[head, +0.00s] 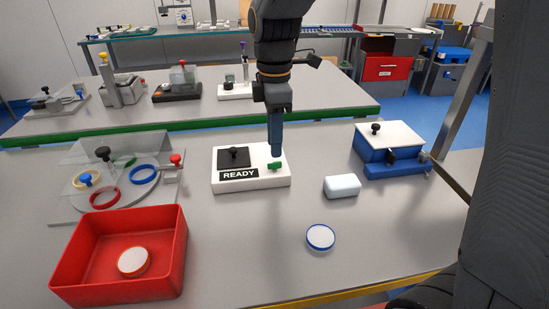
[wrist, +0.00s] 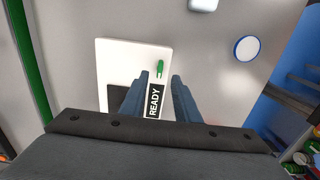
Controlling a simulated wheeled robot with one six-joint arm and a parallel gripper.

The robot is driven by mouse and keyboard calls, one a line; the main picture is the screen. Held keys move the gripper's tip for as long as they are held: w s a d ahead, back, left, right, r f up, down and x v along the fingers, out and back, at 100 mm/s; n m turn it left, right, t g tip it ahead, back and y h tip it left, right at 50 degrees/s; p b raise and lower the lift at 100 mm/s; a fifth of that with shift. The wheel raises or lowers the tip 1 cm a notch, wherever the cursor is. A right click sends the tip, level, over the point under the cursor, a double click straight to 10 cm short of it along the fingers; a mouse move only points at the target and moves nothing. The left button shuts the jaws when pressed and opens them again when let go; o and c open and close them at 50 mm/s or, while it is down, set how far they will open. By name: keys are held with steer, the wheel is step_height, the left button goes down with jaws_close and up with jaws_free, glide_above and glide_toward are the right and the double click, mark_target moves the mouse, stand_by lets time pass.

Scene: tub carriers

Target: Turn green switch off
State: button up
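A white switch box (head: 229,182) labelled READY stands on the grey table. A small green switch (head: 274,166) sits on the right part of its top. In the wrist view the green switch (wrist: 160,67) shows as a short lever on the white box (wrist: 126,57). My gripper (head: 276,150) points down just above the green switch in the head view. In the wrist view my gripper (wrist: 160,80) has its two blue fingers apart with nothing between them. Whether a finger touches the switch cannot be told.
A black plate with a knob (head: 233,157) sits on the box's left part. A white block (head: 342,186) and a blue-rimmed disc (head: 320,237) lie to the right. A red bin (head: 170,255) stands front left, a blue box (head: 389,160) at right. Clear table lies in front of the switch box.

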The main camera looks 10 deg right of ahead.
mark_target(275, 162)
steer(key=shift+f, duration=2.7)
jaws_close()
